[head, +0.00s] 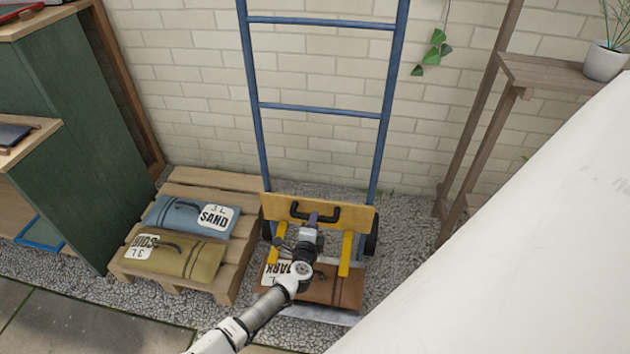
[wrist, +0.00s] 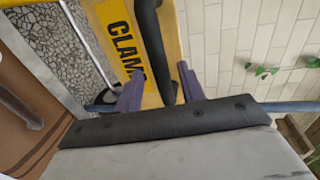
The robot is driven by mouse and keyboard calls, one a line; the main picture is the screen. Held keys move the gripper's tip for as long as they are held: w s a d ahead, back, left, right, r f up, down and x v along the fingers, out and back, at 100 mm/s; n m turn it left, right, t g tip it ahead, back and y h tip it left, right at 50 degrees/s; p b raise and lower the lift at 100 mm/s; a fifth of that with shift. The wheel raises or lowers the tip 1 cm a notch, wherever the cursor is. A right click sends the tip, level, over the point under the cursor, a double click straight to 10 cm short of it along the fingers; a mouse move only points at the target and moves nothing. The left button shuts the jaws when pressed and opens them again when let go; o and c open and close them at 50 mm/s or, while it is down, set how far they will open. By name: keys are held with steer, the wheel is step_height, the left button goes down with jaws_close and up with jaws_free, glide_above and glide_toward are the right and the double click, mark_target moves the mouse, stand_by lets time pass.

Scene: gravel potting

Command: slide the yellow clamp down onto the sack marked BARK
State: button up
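The yellow clamp (head: 345,217) spans the blue hand truck's frame, with a black handle (head: 325,218) on its front and yellow prongs (head: 347,252) reaching down. The brown BARK sack (head: 335,286) lies below it on the truck's toe plate; I cannot tell whether the prongs touch it. My gripper (head: 312,220) is at the handle. In the wrist view, its purple fingers (wrist: 160,88) are apart, with the handle (wrist: 150,35) between them and narrow gaps beside it. The clamp's lettering (wrist: 124,38) shows there too. My wrist hides part of the sack.
The hand truck (head: 320,109) stands against the brick wall. A pallet (head: 215,188) on the left holds a blue SAND sack (head: 178,215) and an olive sack (head: 185,262). A green cabinet (head: 75,120) stands far left, a wooden shelf (head: 550,72) right. A white surface (head: 530,240) blocks the lower right.

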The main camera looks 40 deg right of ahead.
steer(key=shift+b+x, duration=0.35)
steer(key=shift+x, duration=1.3)
jaws_close()
